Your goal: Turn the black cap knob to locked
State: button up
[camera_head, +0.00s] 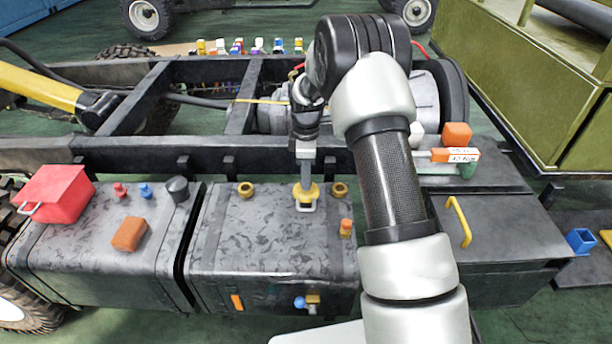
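A black cap (178,189) stands upright at the back right corner of the left grey tank. I take it for the black cap knob; its locked or unlocked marking is too small to read. My gripper (306,186) points down over the middle tank, well to the right of the black cap. Its lower end is at a yellow fitting (306,195) with a pale loop at its front. I cannot tell whether it touches or grips the fitting. The finger opening is not clear from this angle.
Red and blue small knobs (145,191), an orange block (129,233) and a red box (57,193) share the left tank. Yellow rings (245,189) flank the yellow fitting. A dark chassis rail (230,157) runs behind. My arm covers the tank's right side.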

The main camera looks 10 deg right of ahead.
jog(key=c, duration=0.3)
jog(key=shift+m, duration=0.3)
jog(key=m+p, duration=0.1)
jog(key=m, duration=0.2)
jog(key=shift+r+m, duration=0.1)
jog(key=shift+m, duration=0.2)
jog(key=m+p, duration=0.1)
jog(key=m, duration=0.3)
jog(key=shift+m, duration=0.3)
jog(key=m+p, duration=0.1)
jog(key=m, duration=0.8)
jog(key=shift+p, duration=0.35)
